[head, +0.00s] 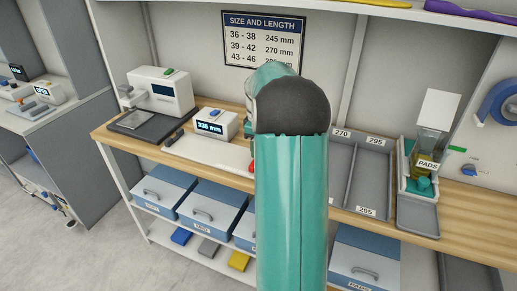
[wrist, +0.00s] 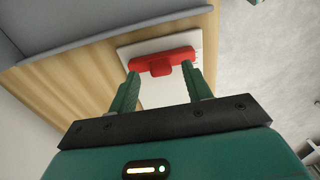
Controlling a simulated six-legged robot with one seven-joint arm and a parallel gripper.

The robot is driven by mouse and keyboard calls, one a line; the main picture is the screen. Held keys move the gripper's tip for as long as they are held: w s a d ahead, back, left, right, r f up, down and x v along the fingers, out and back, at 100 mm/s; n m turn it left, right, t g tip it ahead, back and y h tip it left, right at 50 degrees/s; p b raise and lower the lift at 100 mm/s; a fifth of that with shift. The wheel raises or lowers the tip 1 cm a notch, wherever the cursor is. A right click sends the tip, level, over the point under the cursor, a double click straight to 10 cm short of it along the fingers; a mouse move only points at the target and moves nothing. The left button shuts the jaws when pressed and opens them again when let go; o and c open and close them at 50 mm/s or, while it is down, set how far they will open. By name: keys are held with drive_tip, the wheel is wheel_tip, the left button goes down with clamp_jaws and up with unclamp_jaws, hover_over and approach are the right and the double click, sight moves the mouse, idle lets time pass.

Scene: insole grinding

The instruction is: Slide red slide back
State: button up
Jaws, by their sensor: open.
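The red slide (wrist: 162,60) shows in the wrist view as a red bar with a small tab, lying across a white board (wrist: 150,93) on the wooden bench. My gripper (wrist: 161,68) is open, with its two green fingers pointing at the red bar. One finger is on each side of the tab, and I cannot tell whether they touch the bar. In the head view only a small red edge of the slide (head: 252,168) shows beside my arm, which hides the rest. The white board (head: 205,152) with its display unit (head: 214,124) reading 235 mm shows there too.
A grey sorting tray (head: 359,170) labelled 270 and 295 stands right of my arm. A PADS dispenser (head: 428,160) is farther right. A white machine (head: 161,92) stands at the left. Blue drawers (head: 207,206) sit under the wooden bench (head: 112,130). A size chart (head: 264,40) hangs behind.

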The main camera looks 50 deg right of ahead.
wheel_tip(320, 180, up, 12)
idle(0.3)
drive_tip(key=shift+r, duration=0.1)
idle(0.3)
